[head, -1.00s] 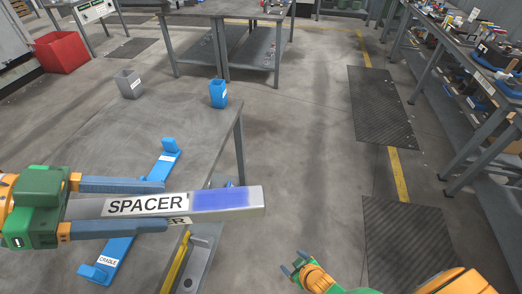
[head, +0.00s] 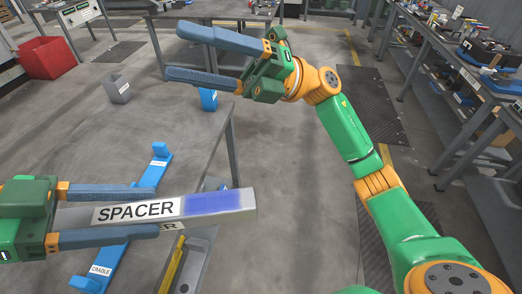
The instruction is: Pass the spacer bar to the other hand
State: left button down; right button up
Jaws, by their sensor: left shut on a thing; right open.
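The spacer bar (head: 135,211) is a grey metal bar with a white SPACER label and a blue band near its right end. My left gripper (head: 154,211) is shut on it from the left and holds it level, above the table and the blue cradle (head: 98,265). The bar's right end sticks out free beyond the fingers. My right gripper (head: 170,52) is open and empty, above and beyond the bar, with its fingers pointing left. The two grippers are well apart.
The grey table (head: 205,150) lies under the bar. A blue holder (head: 208,101), partly hidden by my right gripper, and a grey bin (head: 118,91) stand at its far side. A yellow-edged tray (head: 190,265) is at the front. A cluttered workbench (head: 480,85) runs along the right.

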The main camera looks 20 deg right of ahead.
aim_at(201, 203)
pick_arm(q)
jog(key=shift+s, duration=0.1)
pick_arm(e)
jog(key=s+f+n+h, duration=0.1)
jog(key=s+n+h, duration=0.2)
jog(key=s, duration=0.1)
jog(key=s+f+n+h, duration=0.1)
jog(key=s+n+h, duration=0.2)
jog(key=s+h, duration=0.1)
jog(key=s+f+n+h, duration=0.1)
jog(key=s+n+h, duration=0.3)
jog(key=s, duration=0.1)
jog(key=shift+s+f+g, duration=0.2)
jog(key=shift+f+g, duration=0.05)
jog(key=shift+g, duration=0.05)
pick_arm(q)
jog(key=shift+s, duration=0.15)
jog(key=shift+w, duration=0.2)
pick_arm(e)
jog(key=w+a+f+t+h, duration=0.1)
jog(key=f, duration=0.2)
jog(key=a+f+t+h, duration=0.1)
jog(key=a+f, duration=0.1)
jog(key=f, duration=0.2)
jog(key=w+a+f+h, duration=0.1)
jog(key=a+f, duration=0.1)
jog(key=f, duration=0.1)
jog(key=shift+w+a+f+n+t, duration=0.15)
jog(key=shift+w+f+n+t, duration=0.15)
jog(key=shift+t, duration=0.1)
